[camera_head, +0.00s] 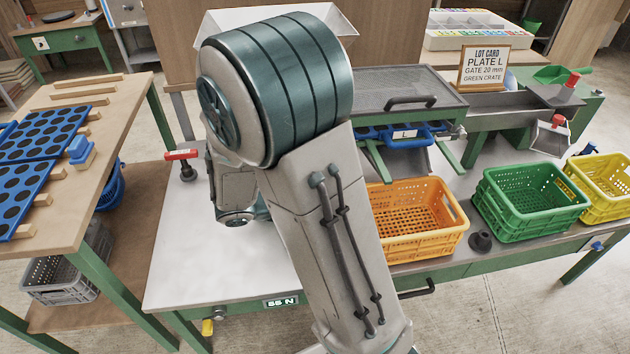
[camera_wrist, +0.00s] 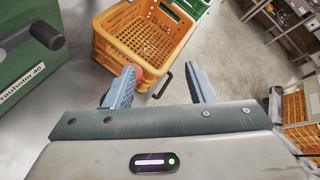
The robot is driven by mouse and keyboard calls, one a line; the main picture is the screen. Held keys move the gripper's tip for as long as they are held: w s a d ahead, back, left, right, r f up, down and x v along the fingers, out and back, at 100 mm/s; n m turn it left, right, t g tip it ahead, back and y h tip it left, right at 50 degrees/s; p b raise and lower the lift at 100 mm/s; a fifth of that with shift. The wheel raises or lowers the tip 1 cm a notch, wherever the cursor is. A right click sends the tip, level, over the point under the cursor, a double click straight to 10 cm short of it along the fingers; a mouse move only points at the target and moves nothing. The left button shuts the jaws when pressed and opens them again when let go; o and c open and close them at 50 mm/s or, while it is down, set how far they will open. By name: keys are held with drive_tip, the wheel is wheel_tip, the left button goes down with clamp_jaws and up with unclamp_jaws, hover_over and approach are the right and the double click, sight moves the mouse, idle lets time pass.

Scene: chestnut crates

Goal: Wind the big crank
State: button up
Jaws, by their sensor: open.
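In the wrist view my gripper (camera_wrist: 163,78) is open, with its two blue-grey fingers apart and nothing seen between them but the floor and a crate behind. A dark rounded handle (camera_wrist: 46,35) on an arm sticks out from a green machine housing (camera_wrist: 25,75) at the left, apart from the fingers. I cannot tell if it is the big crank. A small reddish round end (camera_wrist: 136,71) shows behind the left fingertip; whether they touch is unclear. In the head view my arm hides my gripper and part of the bench.
A red-handled fitting (camera_head: 181,155) stands on the white bench (camera_head: 215,265) at the left. An orange crate (camera_head: 430,245), a green crate (camera_head: 535,230) and a yellow crate (camera_head: 610,205) stand along the right. A lot card (camera_head: 484,68) stands behind. The white bench top's front is clear.

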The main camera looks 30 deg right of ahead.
drive_tip(key=w+a+f+n+t+h+b, duration=0.3)
drive_tip(key=w+f+n+t, duration=0.6)
drive_tip(key=n, duration=0.7)
drive_tip(key=shift+g+y, duration=0.3)
drive_tip(key=shift+g, duration=0.2)
drive_tip(key=x, duration=0.4)
drive_tip(key=w+b+x, duration=0.1)
drive_tip(key=x, duration=0.7)
drive_tip(key=shift+w, duration=0.4)
drive_tip(key=shift+c, duration=0.3)
clamp_jaws()
